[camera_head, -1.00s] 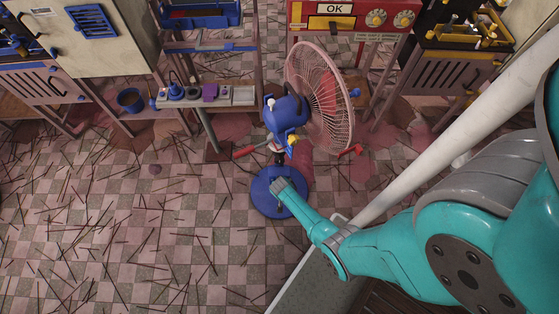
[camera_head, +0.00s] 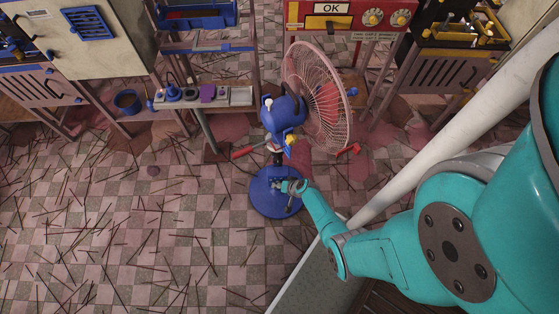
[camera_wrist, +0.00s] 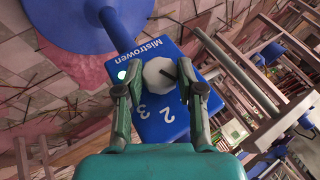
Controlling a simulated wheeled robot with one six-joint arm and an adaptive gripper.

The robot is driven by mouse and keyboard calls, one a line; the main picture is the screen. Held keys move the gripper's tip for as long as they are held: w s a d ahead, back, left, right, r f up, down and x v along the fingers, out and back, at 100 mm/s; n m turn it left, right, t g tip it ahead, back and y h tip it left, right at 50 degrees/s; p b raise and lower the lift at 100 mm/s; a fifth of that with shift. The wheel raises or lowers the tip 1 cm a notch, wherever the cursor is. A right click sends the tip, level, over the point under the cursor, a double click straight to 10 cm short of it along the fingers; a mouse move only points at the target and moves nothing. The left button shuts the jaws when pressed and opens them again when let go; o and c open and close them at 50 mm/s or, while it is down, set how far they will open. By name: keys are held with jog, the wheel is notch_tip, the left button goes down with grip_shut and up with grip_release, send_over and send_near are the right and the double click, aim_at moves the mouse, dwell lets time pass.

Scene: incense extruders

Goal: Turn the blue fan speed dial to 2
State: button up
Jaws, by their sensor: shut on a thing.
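The blue fan (camera_head: 283,112) with a pink cage stands on a round blue base (camera_head: 262,200); the base also shows in the wrist view (camera_wrist: 75,30). In the wrist view its blue control box (camera_wrist: 165,120) reads "Mistrowen", with numerals 2 and 3 visible. A whitish dial (camera_wrist: 159,74) with a dark pointer sits on the box, its pointer toward the right. My gripper (camera_wrist: 159,88) is shut on the dial, one finger on each side. In the head view my gripper (camera_head: 290,187) is over the fan's base. Other numerals are hidden or out of sight.
A pale slanting pole (camera_head: 450,120) stands close to my arm. A red machine marked OK (camera_head: 340,22) is behind the fan. A low shelf (camera_head: 205,97) holds small items. Sticks litter the checkered floor (camera_head: 130,220), otherwise open at left.

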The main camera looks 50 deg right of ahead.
jog(key=shift+s+d+f+m+t+y, duration=0.15)
jog(key=shift+m+t+y, duration=0.15)
jog(key=shift+t+y, duration=0.35)
jog(key=shift+t, duration=0.65)
jog(key=shift+s+f+y, duration=0.1)
jog(key=shift+y, duration=0.25)
jog(key=o, duration=1.1)
jog(key=shift+o, duration=0.2)
jog(key=shift+t, duration=0.3)
jog(key=a+v, duration=0.1)
jog(key=v, duration=0.6)
jog(key=shift+d, duration=0.45)
jog(key=shift+s, duration=0.1)
